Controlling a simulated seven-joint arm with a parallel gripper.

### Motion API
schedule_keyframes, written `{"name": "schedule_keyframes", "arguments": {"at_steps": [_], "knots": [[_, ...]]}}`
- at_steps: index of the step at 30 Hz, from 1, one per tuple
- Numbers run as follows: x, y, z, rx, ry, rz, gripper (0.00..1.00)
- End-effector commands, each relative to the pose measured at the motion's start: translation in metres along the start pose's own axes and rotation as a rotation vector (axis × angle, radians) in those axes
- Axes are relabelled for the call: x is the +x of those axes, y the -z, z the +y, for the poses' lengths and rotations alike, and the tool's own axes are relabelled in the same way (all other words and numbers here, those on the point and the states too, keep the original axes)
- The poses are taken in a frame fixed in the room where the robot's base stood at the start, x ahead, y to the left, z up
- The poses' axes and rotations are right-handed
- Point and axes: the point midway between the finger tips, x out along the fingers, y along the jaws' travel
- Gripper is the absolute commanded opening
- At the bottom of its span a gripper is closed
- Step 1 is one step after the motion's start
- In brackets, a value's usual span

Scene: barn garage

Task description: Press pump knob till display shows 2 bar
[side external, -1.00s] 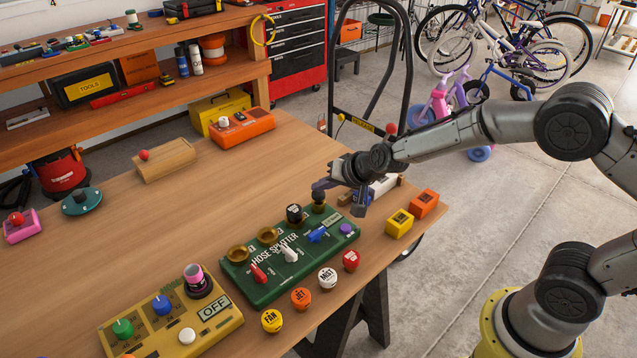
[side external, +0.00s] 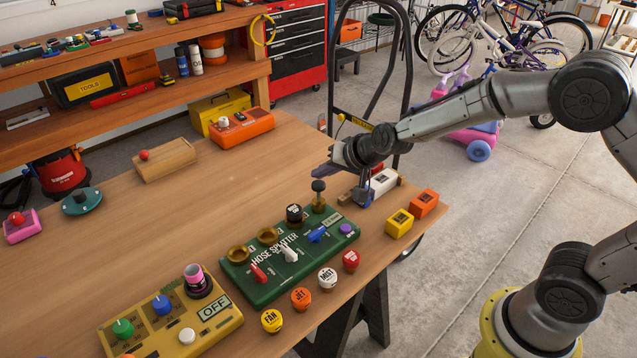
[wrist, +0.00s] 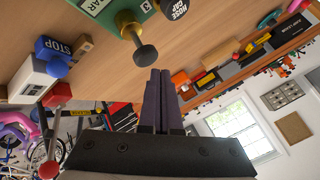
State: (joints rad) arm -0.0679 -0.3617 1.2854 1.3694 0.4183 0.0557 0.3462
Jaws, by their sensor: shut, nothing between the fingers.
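The black pump knob (side external: 318,186) stands upright on its brass stem at the far right corner of the green HOSE SPLITTER box (side external: 262,291). In the wrist view the knob (wrist: 146,54) shows close beyond my fingertips. My gripper (side external: 319,173) is shut and empty, just above the knob. Its two purple fingers (wrist: 158,76) lie together in the wrist view, apart from the knob as far as I can tell. The small display (side external: 332,219) is beside the stem; BAR shows in part (wrist: 96,5), but its number is cut off or too small to read.
Another black knob (side external: 294,213) stands close left of the pump knob. A white box (side external: 384,181) and a blue STOP block (wrist: 52,47) are to the right. Orange (side external: 424,203) and yellow (side external: 399,223) blocks sit near the table edge.

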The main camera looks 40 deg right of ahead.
Motion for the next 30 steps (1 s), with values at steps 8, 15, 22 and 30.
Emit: {"name": "schedule_keyframes", "arguments": {"at_steps": [8,15,22,30], "knots": [[-0.001,0.001,-0.001,0.000,0.001,0.001,0.00],[-0.014,0.011,-0.011,-0.001,0.001,0.001,0.00],[-0.029,0.022,-0.022,-0.001,0.001,0.001,0.00],[-0.035,0.026,-0.026,-0.001,0.001,0.001,0.00]]}}
